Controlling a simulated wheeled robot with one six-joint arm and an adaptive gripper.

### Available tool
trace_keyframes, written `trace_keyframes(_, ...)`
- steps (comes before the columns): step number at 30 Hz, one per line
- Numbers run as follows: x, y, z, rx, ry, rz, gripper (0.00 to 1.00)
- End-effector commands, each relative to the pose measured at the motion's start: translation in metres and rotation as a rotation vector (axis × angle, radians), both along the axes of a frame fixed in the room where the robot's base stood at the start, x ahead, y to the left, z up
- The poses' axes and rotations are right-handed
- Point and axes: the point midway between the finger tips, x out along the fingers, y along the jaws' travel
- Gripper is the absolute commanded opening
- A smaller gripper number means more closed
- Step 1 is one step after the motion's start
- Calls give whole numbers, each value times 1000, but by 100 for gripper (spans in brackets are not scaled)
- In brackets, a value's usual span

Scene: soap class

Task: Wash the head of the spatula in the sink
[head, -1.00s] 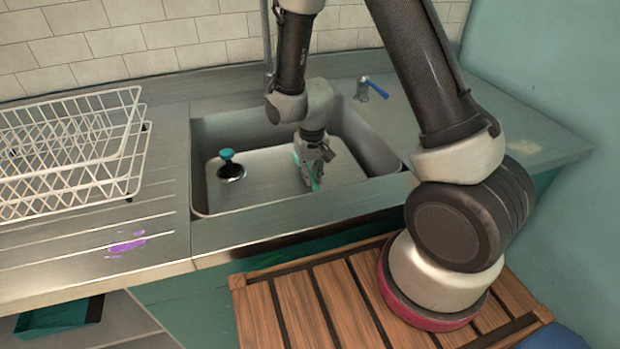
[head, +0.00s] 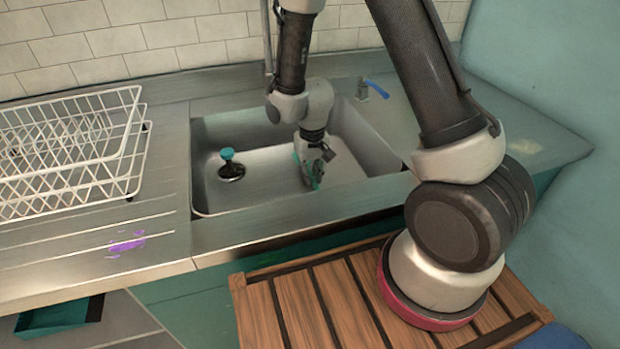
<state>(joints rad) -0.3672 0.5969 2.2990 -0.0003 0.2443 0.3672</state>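The sink (head: 250,199) is a steel basin set in the counter. My gripper (head: 314,178) is down inside the basin, right of its middle. A teal piece (head: 317,172) shows at the fingers; it may be part of the spatula, but it is too small to tell. Whether the fingers are open or shut on it is not clear. A teal-topped plug or stopper (head: 228,155) stands on a dark base in the left of the basin. No spatula head can be made out clearly. No running water is visible.
A white wire dish rack (head: 70,150) stands on the drainboard at left. A purple smear (head: 127,243) lies on the drainboard in front of it. A blue-handled tap (head: 376,90) sits behind the basin at right. The counter right of the sink is mostly clear.

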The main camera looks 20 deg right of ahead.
Motion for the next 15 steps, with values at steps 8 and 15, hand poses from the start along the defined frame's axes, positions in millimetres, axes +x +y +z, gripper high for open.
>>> trace_keyframes(8, 0, 0, 0, 0, 0, 0, 0)
trace_keyframes(15, 1, 0, 7, 1, -2, 0, 0)
